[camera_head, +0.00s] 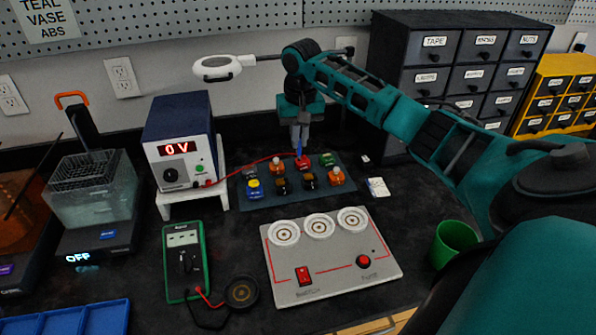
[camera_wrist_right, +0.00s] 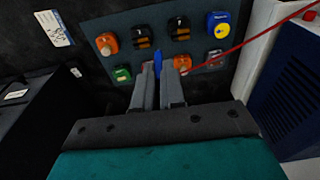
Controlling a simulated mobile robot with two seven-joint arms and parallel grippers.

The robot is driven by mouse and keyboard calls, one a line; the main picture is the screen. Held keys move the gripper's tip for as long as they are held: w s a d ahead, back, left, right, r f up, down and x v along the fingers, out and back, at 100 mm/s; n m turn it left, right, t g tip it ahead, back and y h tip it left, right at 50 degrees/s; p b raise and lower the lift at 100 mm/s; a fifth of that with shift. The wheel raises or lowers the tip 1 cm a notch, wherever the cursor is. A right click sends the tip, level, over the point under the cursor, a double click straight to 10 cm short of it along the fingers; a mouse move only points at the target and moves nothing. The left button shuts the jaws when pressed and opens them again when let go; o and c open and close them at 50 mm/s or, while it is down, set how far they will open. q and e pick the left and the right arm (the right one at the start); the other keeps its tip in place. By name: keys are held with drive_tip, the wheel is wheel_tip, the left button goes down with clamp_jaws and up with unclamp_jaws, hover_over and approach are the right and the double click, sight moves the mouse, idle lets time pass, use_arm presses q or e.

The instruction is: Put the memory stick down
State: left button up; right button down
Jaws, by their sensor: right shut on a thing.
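My right gripper (camera_head: 300,146) comes down from above over the back row of the component mat (camera_head: 294,197). It is shut on a small blue piece, which appears to be the memory stick (camera_head: 299,148). In the right wrist view the blue memory stick (camera_wrist_right: 158,66) pokes out between the fingertips (camera_wrist_right: 158,77). Most of it is hidden by the fingers. Its tip is close above or beside the red part (camera_head: 303,162); I cannot tell whether they touch. My left gripper is not in view.
Several coloured parts stand on the mat. A power supply (camera_head: 181,139) reading 0 V is left, with a red lead running to the mat. Drawer cabinets (camera_head: 440,75) stand right. A white card (camera_head: 378,187), a three-dish device (camera_head: 330,262) and a green cup (camera_head: 453,243) lie nearby.

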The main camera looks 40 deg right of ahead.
wheel_tip(320, 180, down, 11)
drive_tip(key=shift+f+b, duration=0.15)
drive_tip(key=shift+b, duration=0.4)
drive_tip(key=c, duration=1.2)
unclamp_jaws()
drive_tip(key=shift+f, duration=0.1)
